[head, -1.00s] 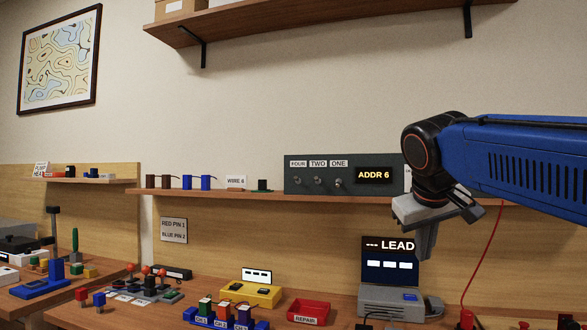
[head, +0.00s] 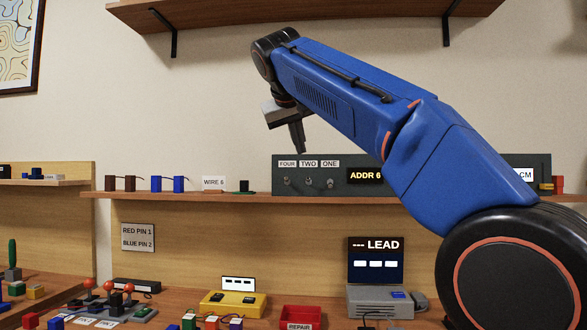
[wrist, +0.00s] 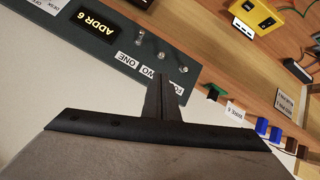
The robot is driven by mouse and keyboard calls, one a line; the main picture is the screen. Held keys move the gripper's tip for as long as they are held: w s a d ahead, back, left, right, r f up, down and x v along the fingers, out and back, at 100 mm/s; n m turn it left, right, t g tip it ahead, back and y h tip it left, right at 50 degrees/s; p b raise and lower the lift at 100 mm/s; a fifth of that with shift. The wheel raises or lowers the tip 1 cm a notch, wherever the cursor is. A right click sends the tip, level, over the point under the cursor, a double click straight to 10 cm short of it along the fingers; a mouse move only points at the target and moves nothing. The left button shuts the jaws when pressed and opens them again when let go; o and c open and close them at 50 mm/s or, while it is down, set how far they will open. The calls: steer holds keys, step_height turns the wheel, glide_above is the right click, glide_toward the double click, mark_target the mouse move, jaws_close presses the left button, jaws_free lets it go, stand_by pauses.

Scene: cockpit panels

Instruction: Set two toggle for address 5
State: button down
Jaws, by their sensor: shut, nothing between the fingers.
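The dark grey address panel (head: 410,164) stands on the shelf, its display (head: 366,176) reading ADDR 6. Its three small metal toggles sit under labels: FOUR (head: 287,182), TWO (head: 308,183) and ONE (head: 330,183). The toggles also show upside down in the wrist view: FOUR (wrist: 184,69), TWO (wrist: 162,56), ONE (wrist: 140,37). Their exact tilts are too small to tell. My gripper (head: 299,150) is shut and empty, pointing down just above the panel's top edge near the FOUR and TWO labels. In the wrist view its fingertips (wrist: 165,77) appear over the labels, apart from the toggles.
Left of the panel on the shelf are a green-and-black block (head: 244,187), a WIRE 6 sign (head: 213,184) and blue wired blocks (head: 156,184). An upper shelf (head: 300,18) hangs above. My arm covers the panel's right part. The desk below holds a yellow box (head: 230,304) and a red tray (head: 302,315).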

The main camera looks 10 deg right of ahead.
mark_target(304, 169)
steer(key=shift+a, duration=0.15)
steer(key=shift+w, duration=0.1)
steer(key=x, duration=1)
steer(key=shift+r, duration=0.1)
steer(key=shift+s+f+t, duration=0.3)
steer(key=shift+t, duration=0.5)
stand_by(0.4)
steer(key=shift+s+a+f+t+h, duration=0.15)
steer(key=shift+s+f+t+h, duration=0.15)
steer(key=shift+t+h, duration=0.2)
steer(key=shift+s+a+f+t+h, duration=0.15)
steer(key=shift+f+t+h, duration=0.2)
steer(key=shift+t, duration=0.4)
steer(key=shift+s+d+f+t+h, duration=0.15)
steer(key=shift+f+t, duration=0.3)
steer(key=shift+t, duration=0.3)
steer(key=shift+a+r, duration=0.1)
